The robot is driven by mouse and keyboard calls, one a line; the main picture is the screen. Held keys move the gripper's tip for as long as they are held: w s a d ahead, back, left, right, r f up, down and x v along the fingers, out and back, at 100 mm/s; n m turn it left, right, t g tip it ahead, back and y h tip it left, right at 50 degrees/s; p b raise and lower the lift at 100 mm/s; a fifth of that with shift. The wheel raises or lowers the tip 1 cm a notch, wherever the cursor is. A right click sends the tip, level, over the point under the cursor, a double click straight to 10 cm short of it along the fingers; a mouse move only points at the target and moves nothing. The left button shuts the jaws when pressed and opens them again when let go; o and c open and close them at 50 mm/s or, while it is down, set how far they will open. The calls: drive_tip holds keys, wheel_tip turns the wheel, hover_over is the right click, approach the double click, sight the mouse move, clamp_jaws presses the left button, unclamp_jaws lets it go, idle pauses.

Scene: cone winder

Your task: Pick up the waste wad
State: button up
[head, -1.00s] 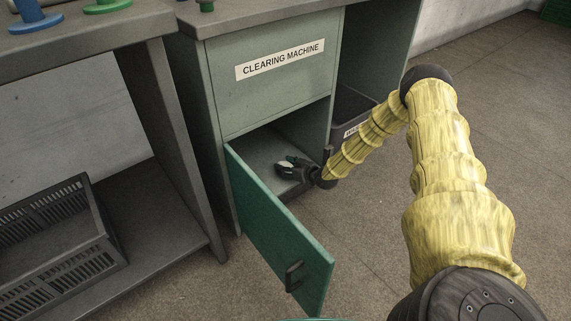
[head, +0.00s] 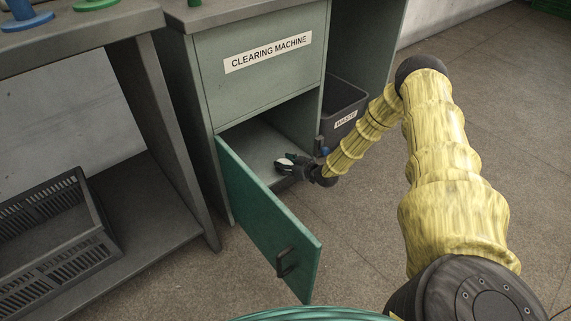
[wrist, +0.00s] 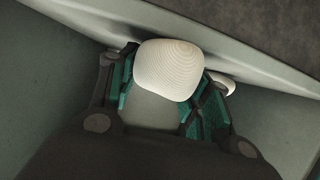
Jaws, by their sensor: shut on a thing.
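The waste wad (wrist: 168,68) is a rounded, off-white ribbed lump between my gripper's teal-padded fingers in the wrist view. A smaller pale piece (wrist: 224,84) shows behind the right finger; I cannot tell whether it is part of the wad. My gripper (wrist: 160,98) is shut on the wad. In the head view my gripper (head: 288,164) is at the front of the open lower compartment (head: 245,155) of the clearing machine (head: 265,75), near its right side. Only a small whitish bit of the wad (head: 284,162) shows there, the rest hidden by the fingers.
A green door (head: 262,220) hangs open in front of the compartment's left side. A grey waste bin (head: 345,112) stands in the bay to the right, behind my forearm. A slotted dark crate (head: 60,245) lies under the bench at left. The floor at right is clear.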

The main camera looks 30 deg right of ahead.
drive_tip(key=o, duration=1.1)
drive_tip(key=shift+c, duration=0.2)
drive_tip(key=shift+s, duration=0.1)
drive_tip(key=v, duration=1.2)
